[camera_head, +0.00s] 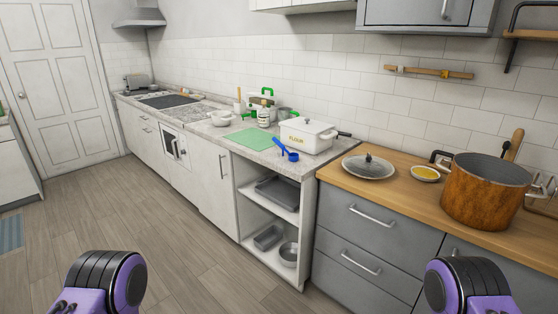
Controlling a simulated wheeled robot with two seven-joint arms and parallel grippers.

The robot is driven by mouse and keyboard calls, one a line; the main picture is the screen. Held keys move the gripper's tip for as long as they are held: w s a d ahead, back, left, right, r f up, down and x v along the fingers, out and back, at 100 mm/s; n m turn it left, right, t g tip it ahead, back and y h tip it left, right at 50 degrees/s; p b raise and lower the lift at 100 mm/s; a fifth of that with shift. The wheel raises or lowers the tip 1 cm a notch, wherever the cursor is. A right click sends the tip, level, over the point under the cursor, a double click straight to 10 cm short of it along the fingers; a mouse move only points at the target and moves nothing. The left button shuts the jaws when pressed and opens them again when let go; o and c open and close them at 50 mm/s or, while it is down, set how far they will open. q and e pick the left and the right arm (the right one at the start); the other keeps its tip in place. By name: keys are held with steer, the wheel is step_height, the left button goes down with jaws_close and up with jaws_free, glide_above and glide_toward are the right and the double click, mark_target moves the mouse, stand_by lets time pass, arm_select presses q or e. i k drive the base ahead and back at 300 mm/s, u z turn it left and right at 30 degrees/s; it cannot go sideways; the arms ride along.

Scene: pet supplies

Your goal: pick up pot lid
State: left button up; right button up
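The pot lid (367,167) is a round glass lid with a pale rim and a dark knob. It lies flat on the wooden counter (405,187), near that counter's left end. A large copper-brown pot (485,193) stands open at the right on the same counter. Only purple and black parts of my two arms show at the bottom left and bottom right of the head view. Both grippers are out of the picture, and nothing touches the lid.
A small bowl with yellow contents (425,174) sits between lid and pot. Grey drawers (365,245) are below the lid. The floor (190,240) is clear.

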mark_target(357, 165)
steer(key=u, duration=0.7)
steer(key=i, duration=2.9)
steer(key=z, duration=3.25)
